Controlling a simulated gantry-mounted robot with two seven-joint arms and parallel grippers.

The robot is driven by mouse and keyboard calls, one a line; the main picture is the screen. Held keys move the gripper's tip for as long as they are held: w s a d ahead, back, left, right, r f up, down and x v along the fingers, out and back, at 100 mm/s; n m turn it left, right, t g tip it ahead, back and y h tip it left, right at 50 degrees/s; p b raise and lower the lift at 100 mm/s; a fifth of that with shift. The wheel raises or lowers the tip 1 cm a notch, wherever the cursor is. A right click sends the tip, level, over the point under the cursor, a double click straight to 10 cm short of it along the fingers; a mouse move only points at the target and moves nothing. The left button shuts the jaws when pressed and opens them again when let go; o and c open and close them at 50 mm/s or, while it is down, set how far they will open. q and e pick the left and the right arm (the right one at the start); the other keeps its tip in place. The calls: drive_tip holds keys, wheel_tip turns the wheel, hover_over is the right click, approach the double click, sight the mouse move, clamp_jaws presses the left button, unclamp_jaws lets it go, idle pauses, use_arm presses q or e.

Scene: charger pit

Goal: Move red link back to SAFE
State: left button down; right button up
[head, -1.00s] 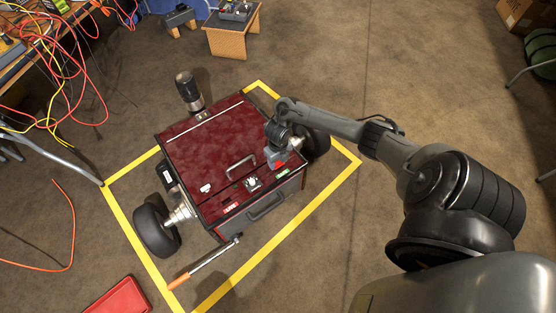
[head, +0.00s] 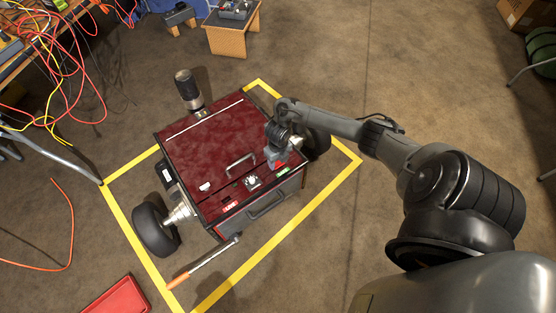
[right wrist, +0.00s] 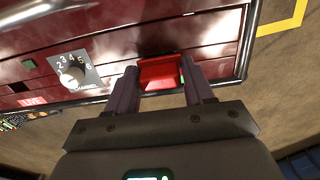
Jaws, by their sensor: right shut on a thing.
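The red link (right wrist: 160,72) is between the two fingers of my right gripper (right wrist: 158,82) in the right wrist view, at the edge of the dark red box lid. In the head view my right gripper (head: 275,157) is over the box's right front corner, with the red link (head: 281,164) showing beside it. A green label (head: 283,170) lies close by; its text is too small to read. The red LIVE label (head: 231,205) is further left on the box (head: 205,145), clear of the link. My left gripper does not show.
A numbered dial (right wrist: 72,76) and a lid handle (head: 240,164) stick up left of my gripper. Wheels (head: 154,230) flank the box, and an orange-handled bar (head: 203,264) lies in front. Yellow tape (head: 318,202) surrounds it.

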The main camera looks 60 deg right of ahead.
drive_tip(key=shift+f+b, duration=0.6)
drive_tip(key=shift+f, duration=0.2)
drive_tip(key=o, duration=1.1)
drive_tip(key=shift+r, duration=0.1)
drive_tip(key=shift+r+p, duration=0.45)
drive_tip(key=shift+r, duration=0.1)
wheel_tip(320, 180, up, 9)
drive_tip(key=p, duration=0.5)
drive_tip(key=shift+f, duration=0.1)
drive_tip(key=shift+r+p, duration=0.4)
drive_tip(key=shift+r, duration=0.05)
drive_tip(key=shift+s, duration=0.1)
